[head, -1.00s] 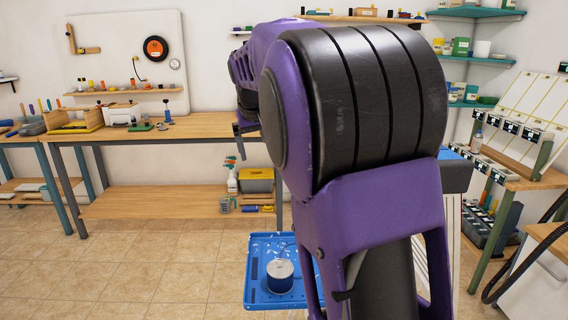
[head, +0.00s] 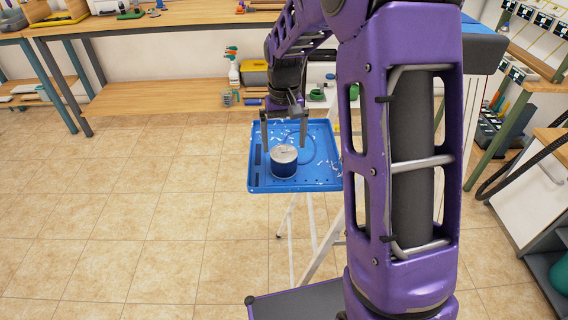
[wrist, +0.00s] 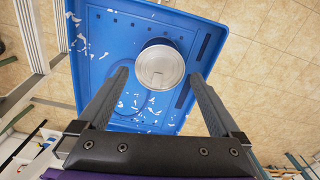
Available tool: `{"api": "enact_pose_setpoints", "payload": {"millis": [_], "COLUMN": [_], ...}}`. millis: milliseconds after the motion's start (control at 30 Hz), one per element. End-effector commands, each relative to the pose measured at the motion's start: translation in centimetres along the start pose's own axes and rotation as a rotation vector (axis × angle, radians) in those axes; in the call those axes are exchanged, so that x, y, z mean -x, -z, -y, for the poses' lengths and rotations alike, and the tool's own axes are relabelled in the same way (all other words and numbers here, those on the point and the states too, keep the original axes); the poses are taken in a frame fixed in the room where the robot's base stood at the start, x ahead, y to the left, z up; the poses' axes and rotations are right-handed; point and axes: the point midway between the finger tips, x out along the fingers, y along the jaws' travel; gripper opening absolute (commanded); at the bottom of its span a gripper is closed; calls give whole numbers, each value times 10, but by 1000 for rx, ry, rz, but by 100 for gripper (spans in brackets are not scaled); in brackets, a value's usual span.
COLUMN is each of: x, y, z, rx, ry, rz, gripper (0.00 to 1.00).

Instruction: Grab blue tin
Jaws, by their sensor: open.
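The blue tin (head: 284,167) has a pale lid and stands upright on a blue tray (head: 256,183) with a raised rim. In the wrist view, the tin (wrist: 160,68) shows its round lid just beyond my fingertips, roughly between their lines. My gripper (head: 285,147) is open and empty, with its fingers pointing down over the tray by the tin. In the wrist view, the open fingers of my gripper (wrist: 158,76) reach towards the tin. I cannot tell whether either finger touches it.
The tray rests on a stand with white legs (head: 311,235). White flecks lie on the tray. Behind it is a wooden workbench (head: 170,42) with a lower shelf (head: 160,97) holding a spray bottle (head: 233,72). The tiled floor (head: 150,220) at left is clear.

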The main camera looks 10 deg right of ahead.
Motion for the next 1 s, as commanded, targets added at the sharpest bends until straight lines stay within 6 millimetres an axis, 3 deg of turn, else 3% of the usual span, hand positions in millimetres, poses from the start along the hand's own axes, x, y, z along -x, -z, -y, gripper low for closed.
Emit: {"api": "enact_pose_setpoints", "payload": {"millis": [267,600,833,1000], "x": [-18,-63,-64,-64], "y": [0,-1,0,0], "z": [0,0,0,0], "rx": [0,1,0,0], "ry": [0,-1,-1,-1], "rz": [0,2,-1,-1], "gripper": [100,100,100,69]}}
